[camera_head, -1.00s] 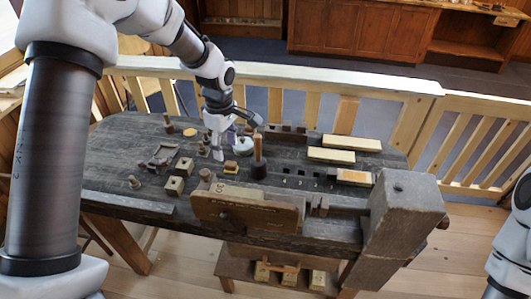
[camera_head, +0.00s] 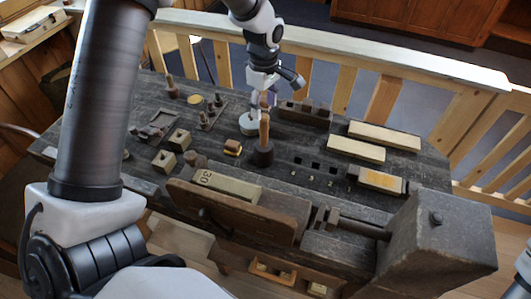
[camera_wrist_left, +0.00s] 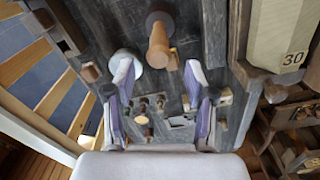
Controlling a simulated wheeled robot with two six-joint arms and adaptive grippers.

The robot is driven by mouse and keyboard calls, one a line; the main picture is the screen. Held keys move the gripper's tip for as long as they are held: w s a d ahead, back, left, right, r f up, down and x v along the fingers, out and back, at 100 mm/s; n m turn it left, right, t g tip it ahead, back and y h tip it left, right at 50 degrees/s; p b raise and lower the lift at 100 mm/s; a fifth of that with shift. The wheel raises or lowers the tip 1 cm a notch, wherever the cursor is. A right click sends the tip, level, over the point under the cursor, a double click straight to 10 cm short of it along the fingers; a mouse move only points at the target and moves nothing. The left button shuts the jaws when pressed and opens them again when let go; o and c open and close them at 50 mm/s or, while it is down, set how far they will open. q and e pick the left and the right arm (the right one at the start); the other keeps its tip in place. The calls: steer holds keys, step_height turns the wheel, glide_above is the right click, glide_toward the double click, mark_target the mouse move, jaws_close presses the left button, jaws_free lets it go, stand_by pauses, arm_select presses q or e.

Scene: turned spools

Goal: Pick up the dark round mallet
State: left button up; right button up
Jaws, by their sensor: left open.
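The dark round mallet (camera_head: 263,155) stands head down on the bench, its pale wooden handle pointing up. In the left wrist view its handle (camera_wrist_left: 159,46) rises toward the camera, just beyond the gap between the fingertips, and its dark head shows behind. My left gripper (camera_head: 266,98) is open, behind and close to the handle top in the head view. In the left wrist view my left gripper (camera_wrist_left: 158,72) has its purple-padded fingers spread with nothing between them. I cannot tell whether a finger touches the handle. My right gripper is out of view.
A wooden vise (camera_head: 238,208) lines the front edge. Pale bars (camera_head: 356,148) lie to the right. Square holes are in the bench right of the mallet.

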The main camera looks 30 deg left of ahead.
mark_target(266, 114)
arm_select(q)
steer(key=shift+f, duration=0.85)
steer(key=shift+w+f+p, duration=0.15)
steer(key=shift+w+f, duration=0.1)
steer(key=shift+f, duration=0.3)
steer(key=shift+w+f+p, duration=0.15)
steer(key=shift+w+f, duration=0.05)
steer(key=shift+f, duration=0.3)
steer(key=f+p, duration=0.1)
steer(key=f, duration=0.1)
steer(key=s+f+p, duration=0.1)
steer(key=f, duration=0.1)
steer(key=shift+f, duration=0.4)
steer(key=shift+w+f, duration=0.2)
steer(key=shift+f, duration=0.2)
steer(key=c, duration=0.6)
steer(key=shift+s, duration=0.1)
jaws_close()
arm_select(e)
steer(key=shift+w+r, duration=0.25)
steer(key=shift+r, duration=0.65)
